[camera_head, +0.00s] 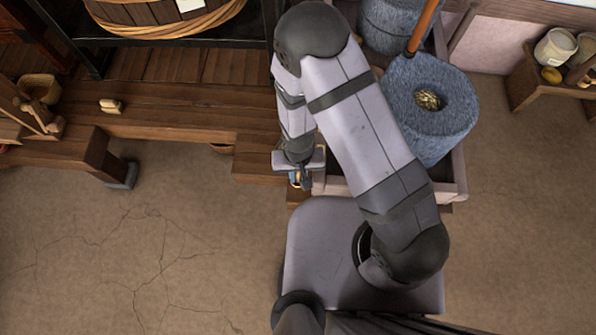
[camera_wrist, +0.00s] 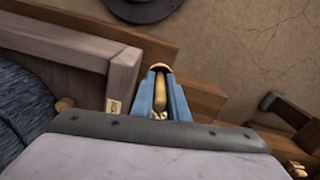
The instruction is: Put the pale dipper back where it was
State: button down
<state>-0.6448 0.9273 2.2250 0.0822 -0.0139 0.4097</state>
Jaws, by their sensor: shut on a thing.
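My gripper (camera_head: 301,183) hangs at the left edge of the pale wooden quern trough (camera_head: 458,178), beside the wooden bench. In the wrist view the blue fingers of my gripper (camera_wrist: 160,92) are closed around a narrow, tan piece, which I take for the pale dipper (camera_wrist: 160,93). A rounded orange-brown end shows just past the fingertips. In the head view only a small orange-tan bit of it shows at the fingers. Most of its shape is hidden by the fingers and wrist.
A blue-grey quern stone (camera_head: 440,105) with grain in its eye stands in the trough. The wooden bench (camera_head: 170,115) carries a small block (camera_head: 110,106) and a basket (camera_head: 40,88). Jars (camera_head: 555,47) stand on a side table at right. Floor at lower left is clear.

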aim_at(298, 186)
jog(key=shift+f+b, duration=0.7)
jog(key=shift+f, duration=4.25)
jog(key=shift+f, duration=0.15)
jog(key=c, duration=1.7)
grip_release()
notch_tip(298, 186, up, 11)
jog(key=shift+r+p, duration=0.1)
jog(key=shift+p, duration=0.95)
jog(key=shift+r+p, duration=0.6)
